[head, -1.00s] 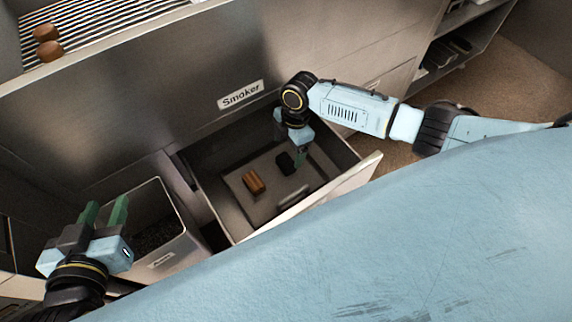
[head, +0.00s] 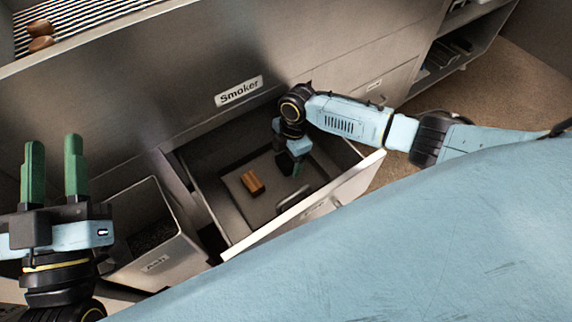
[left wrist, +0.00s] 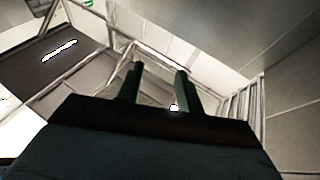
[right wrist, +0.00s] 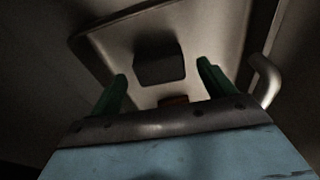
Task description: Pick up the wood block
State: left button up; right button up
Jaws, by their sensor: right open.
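The wood block (head: 252,182), brown with a lighter stripe, lies on the tray (head: 263,208) inside the open drawer. My right gripper (head: 297,169) is inside the drawer, to the right of the block and apart from it. In the right wrist view its fingers are open, with a dark block (right wrist: 158,62) ahead of them. A reddish-brown piece (right wrist: 173,99), probably the wood block, shows partly behind the gripper's edge there. My left gripper (head: 54,139) is open and empty, outside the drawer at far left; the left wrist view shows its two spread fingers (left wrist: 157,68).
The drawer front (head: 312,203) stands pulled out under the "Smoker" label (head: 239,91). A bin (head: 186,240) with dark contents stands left of the drawer. A metal handle (right wrist: 266,80) is close to my right gripper. Round brown items (head: 40,36) lie on the upper grate.

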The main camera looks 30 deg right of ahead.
jog(key=shift+f+b, duration=0.4)
jog(key=shift+f, duration=0.45)
jog(key=shift+a+f, duration=0.1)
jog(key=shift+f, duration=0.15)
pick_arm(q)
jog(key=shift+s+r+t+h, duration=0.15)
jog(key=shift+s+r+t, duration=0.2)
jog(key=shift+r+t, duration=0.25)
jog(key=shift+s+r+t+h, duration=0.15)
jog(key=shift+s+r+t, duration=0.15)
jog(key=shift+r+t, duration=0.25)
pick_arm(e)
jog(key=c, duration=1.1)
jog(key=shift+r, duration=0.15)
